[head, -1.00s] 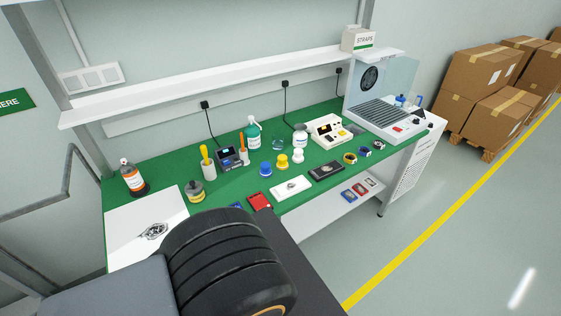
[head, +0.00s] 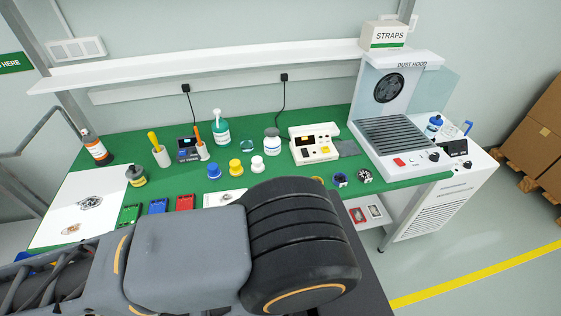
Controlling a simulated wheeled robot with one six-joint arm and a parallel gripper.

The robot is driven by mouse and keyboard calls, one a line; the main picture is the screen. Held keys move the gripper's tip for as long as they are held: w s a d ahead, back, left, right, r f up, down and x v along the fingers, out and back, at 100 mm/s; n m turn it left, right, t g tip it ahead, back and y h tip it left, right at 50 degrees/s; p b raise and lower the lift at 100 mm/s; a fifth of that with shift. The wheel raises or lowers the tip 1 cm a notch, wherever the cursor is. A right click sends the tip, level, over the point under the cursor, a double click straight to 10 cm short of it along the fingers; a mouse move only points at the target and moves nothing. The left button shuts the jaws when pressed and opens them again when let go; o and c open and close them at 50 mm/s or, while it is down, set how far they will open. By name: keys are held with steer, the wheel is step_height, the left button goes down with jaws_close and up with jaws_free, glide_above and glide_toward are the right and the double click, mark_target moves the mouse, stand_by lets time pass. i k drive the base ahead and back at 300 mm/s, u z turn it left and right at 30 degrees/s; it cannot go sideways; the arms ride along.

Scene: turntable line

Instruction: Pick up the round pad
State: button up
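I cannot make out with certainty which thing is the round pad. Small round-topped pieces stand in a row mid-bench: a blue one (head: 213,171), a yellow one (head: 235,167) and a white one (head: 257,163). Round dark pieces lie at the bench's front right, one blue-rimmed (head: 340,179) and one pale-rimmed (head: 363,176). A white mat (head: 55,210) at the left holds two small mechanical-looking pieces. My gripper is out of view; only my thick grey and black arm links show, hiding part of the bench front.
The green bench (head: 315,177) carries green, blue and red trays (head: 158,206), bottles (head: 221,130), tool cups (head: 161,155) and a cream device (head: 313,145). A dust hood (head: 391,130) stands at the right end. A shelf (head: 220,70) runs above.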

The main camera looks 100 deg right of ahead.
mark_target(236, 169)
steer(key=k, duration=0.85)
steer(key=z, duration=2)
steer(key=i, duration=0.5)
